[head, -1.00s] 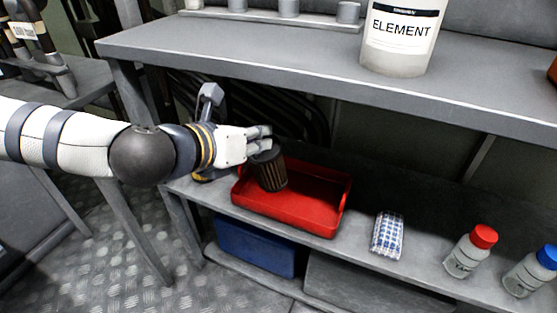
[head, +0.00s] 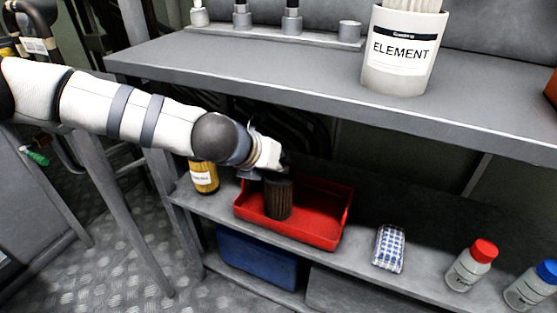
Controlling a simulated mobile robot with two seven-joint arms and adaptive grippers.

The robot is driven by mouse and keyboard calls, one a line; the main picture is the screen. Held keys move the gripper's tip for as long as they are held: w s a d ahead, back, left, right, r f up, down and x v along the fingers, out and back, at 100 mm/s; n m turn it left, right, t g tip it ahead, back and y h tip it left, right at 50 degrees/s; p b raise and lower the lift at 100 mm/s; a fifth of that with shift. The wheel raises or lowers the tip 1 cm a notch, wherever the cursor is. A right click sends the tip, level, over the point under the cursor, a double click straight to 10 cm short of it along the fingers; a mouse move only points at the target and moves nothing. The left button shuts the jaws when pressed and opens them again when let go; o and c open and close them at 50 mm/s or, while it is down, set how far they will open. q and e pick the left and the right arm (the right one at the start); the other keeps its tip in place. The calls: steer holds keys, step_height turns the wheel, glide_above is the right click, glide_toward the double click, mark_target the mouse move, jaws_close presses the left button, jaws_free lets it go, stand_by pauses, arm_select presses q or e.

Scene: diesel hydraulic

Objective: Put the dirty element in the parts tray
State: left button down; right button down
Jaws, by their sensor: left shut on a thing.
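The dirty element (head: 278,198) is a dark brown pleated cylinder with a black top. It is upright within the outline of the red parts tray (head: 322,235), at its left part. I cannot tell whether its base touches the tray floor. My left gripper (head: 282,166) is shut on the element's top from above; its fingertips are partly hidden by the wrist. The red tray lies on the lower shelf. My right gripper is not in view.
A white tub labelled ELEMENT (head: 404,52) stands on the upper shelf (head: 260,66), above and right of the tray. A yellow labelled container (head: 204,177) stands left of the tray. A checked cloth (head: 388,249) and bottles with red (head: 470,264) and blue (head: 531,286) caps are to the right.

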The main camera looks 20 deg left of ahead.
arm_select(q)
steer(key=shift+f, duration=0.1)
steer(key=c, duration=1.8)
jaws_free()
steer(key=shift+o, duration=0.2)
